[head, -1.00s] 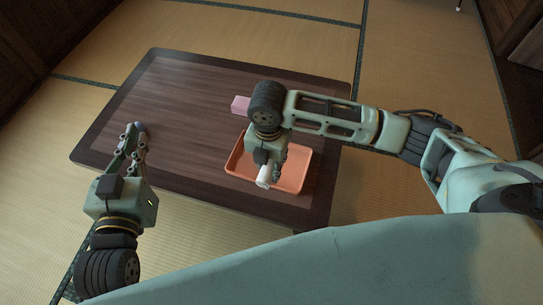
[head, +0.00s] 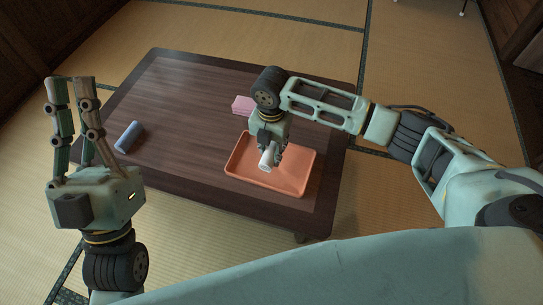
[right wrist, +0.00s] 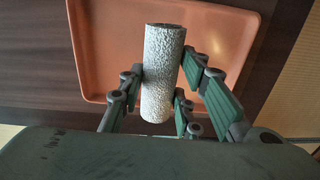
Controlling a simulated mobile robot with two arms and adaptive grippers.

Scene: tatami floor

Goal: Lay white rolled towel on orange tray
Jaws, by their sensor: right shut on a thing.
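The white rolled towel (head: 266,159) is held by my right gripper (head: 272,150) over the left part of the orange tray (head: 295,183). In the right wrist view the textured towel (right wrist: 162,75) is between the fingers of the right gripper (right wrist: 164,88), with the tray (right wrist: 222,40) behind it. I cannot tell whether the towel touches the tray floor. The tray is otherwise empty where I can see it. My left gripper (head: 72,115) is open and empty, left of the table, fingers pointing up in the picture.
The dark wooden table (head: 185,95) carries everything. A blue-grey roll (head: 129,137) lies at its left side. A pink block (head: 242,105) sits behind the tray, close to my right arm. The middle of the table between roll and tray is clear.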

